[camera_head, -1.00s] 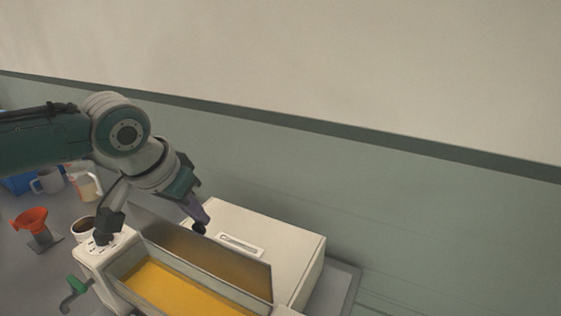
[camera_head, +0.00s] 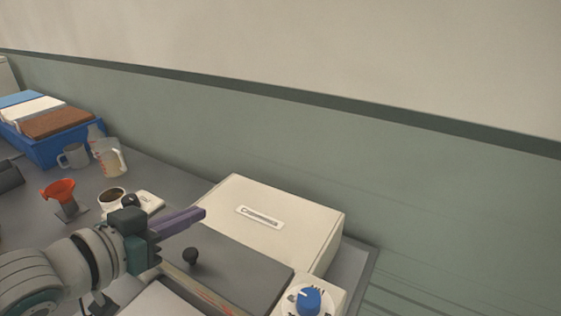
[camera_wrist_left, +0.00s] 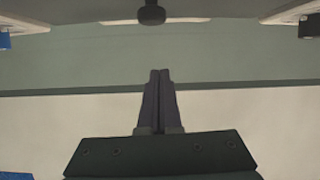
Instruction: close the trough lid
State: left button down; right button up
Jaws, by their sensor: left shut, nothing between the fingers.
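The trough lid (camera_head: 225,268) is a dark grey panel with a black knob (camera_head: 190,256). It lies nearly flat over the trough in front of the cream housing (camera_head: 280,218). A thin orange-yellow strip (camera_head: 212,297) shows along its near edge; I cannot tell whether the lid is fully seated. My left gripper (camera_head: 201,213) is shut and empty, its purple fingers pointing right over the lid's far left part, apart from the knob. In the left wrist view the shut fingers (camera_wrist_left: 160,75) point up toward the knob (camera_wrist_left: 152,12). My right gripper is out of view.
A blue dial (camera_head: 307,299) sits at the housing's right. The wall runs behind the bench.

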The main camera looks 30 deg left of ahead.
aim_at(175, 259)
pick_arm(q)
jog(key=s+f+t+b, duration=0.1)
jog(key=t+b, duration=0.1)
jog(key=b, duration=0.2)
jog(key=s+f+t+b, duration=0.1)
jog(key=f+t+b, duration=0.1)
jog(key=b, duration=0.3)
jog(key=s+f+t+b, duration=0.1)
jog(key=f+t+b, duration=0.1)
jog(key=b, duration=0.2)
jog(key=shift+s+a+t, duration=0.15)
jog(key=shift+s+t, duration=0.25)
jog(key=shift+s+f+b, duration=0.15)
jog(key=shift+f+b, duration=0.2)
jog(key=shift+b, duration=0.5)
jog(key=shift+r, duration=0.1)
